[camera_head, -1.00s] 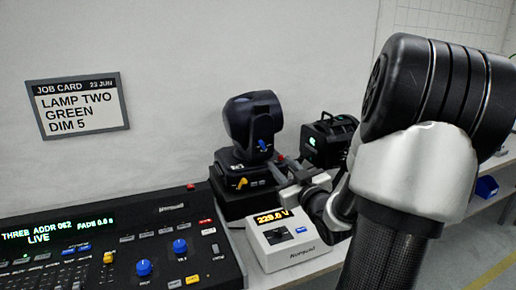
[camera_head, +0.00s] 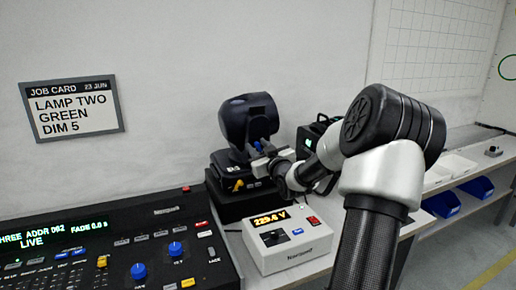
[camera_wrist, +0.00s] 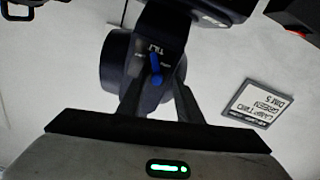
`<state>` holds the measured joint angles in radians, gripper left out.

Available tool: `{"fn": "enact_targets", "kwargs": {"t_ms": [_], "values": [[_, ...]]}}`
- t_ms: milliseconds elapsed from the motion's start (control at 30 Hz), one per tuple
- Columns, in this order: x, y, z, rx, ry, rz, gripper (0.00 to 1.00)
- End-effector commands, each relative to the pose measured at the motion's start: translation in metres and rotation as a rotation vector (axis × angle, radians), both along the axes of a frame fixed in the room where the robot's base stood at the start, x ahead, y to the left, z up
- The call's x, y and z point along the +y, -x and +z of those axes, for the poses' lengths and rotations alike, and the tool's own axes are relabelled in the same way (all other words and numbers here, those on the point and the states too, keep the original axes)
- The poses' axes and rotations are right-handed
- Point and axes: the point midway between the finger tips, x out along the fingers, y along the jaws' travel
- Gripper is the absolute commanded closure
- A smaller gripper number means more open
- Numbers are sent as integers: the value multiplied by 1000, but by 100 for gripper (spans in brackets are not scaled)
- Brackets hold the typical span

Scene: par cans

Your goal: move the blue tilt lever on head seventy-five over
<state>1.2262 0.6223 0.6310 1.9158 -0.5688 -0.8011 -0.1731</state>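The dark moving head (camera_head: 248,122) stands on its base against the wall. Its blue tilt lever (camera_head: 257,146) shows on the yoke's side; in the wrist view the blue lever (camera_wrist: 156,69) sits beside the upside-down word TILT. My gripper (camera_head: 262,163) is up at the yoke, close to the lever. In the wrist view my gripper (camera_wrist: 156,84) has its two dark fingers apart, one on each side of the lever. I see gaps between fingers and lever, so no contact shows. A yellow lever (camera_head: 237,184) is on the head's base.
A white meter box (camera_head: 290,238) reading 229.6 V stands below my arm. A control desk (camera_head: 110,245) fills the lower left. A job card (camera_head: 72,107) hangs on the wall. Another dark unit (camera_head: 308,140) is behind my arm; blue bins (camera_head: 442,204) sit at right.

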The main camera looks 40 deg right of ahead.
Motion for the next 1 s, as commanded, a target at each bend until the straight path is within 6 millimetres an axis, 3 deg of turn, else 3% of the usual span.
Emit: {"fn": "enact_targets", "kwargs": {"t_ms": [200,400,1000], "values": [[0,0,0,0,0,0,68],[1,0,0,0,0,1,100],[2,-1,-1,-13,-67,7,100]]}}
